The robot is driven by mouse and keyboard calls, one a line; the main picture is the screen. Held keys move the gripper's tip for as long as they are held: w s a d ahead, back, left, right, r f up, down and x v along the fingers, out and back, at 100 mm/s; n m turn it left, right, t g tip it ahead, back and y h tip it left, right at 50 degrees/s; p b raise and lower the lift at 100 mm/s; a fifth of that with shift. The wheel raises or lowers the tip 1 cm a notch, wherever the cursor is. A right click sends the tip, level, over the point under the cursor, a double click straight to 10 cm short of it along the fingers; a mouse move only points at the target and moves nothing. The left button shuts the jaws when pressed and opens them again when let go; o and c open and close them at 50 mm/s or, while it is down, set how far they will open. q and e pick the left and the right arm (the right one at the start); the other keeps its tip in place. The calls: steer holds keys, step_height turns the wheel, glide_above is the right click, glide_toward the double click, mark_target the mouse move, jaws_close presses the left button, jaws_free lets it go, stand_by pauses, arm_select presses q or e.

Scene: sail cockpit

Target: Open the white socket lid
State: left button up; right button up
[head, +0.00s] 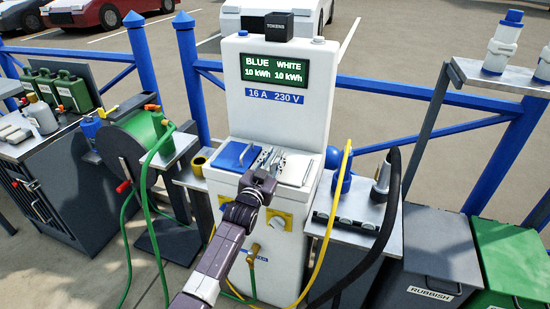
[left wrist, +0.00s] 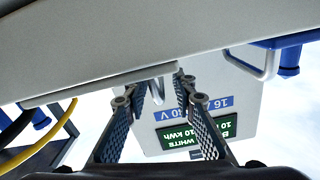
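The white socket lid (head: 297,170) lies flat and shut on the sloping top of the white power pedestal (head: 275,105), to the right of the blue socket lid (head: 234,156). My left gripper (head: 268,158) is at the left part of the white lid and covers some of it. In the left wrist view, the white lid (left wrist: 90,88) shows nearly edge-on. Its bar handle (left wrist: 157,92) stands between the parted fingertips of my left gripper (left wrist: 154,92), with gaps to both. The blue lid's handle (left wrist: 264,66) is off to the right there. My right gripper is out of view.
A yellow cable (head: 328,215) and a thick black hose (head: 388,215) hang right of the pedestal by a side shelf (head: 358,205). A green hose reel (head: 135,140) stands left. Grey (head: 437,250) and green bins (head: 510,255) stand at the right.

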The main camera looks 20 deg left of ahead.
arm_select(q)
jaws_close()
stand_by(0.3)
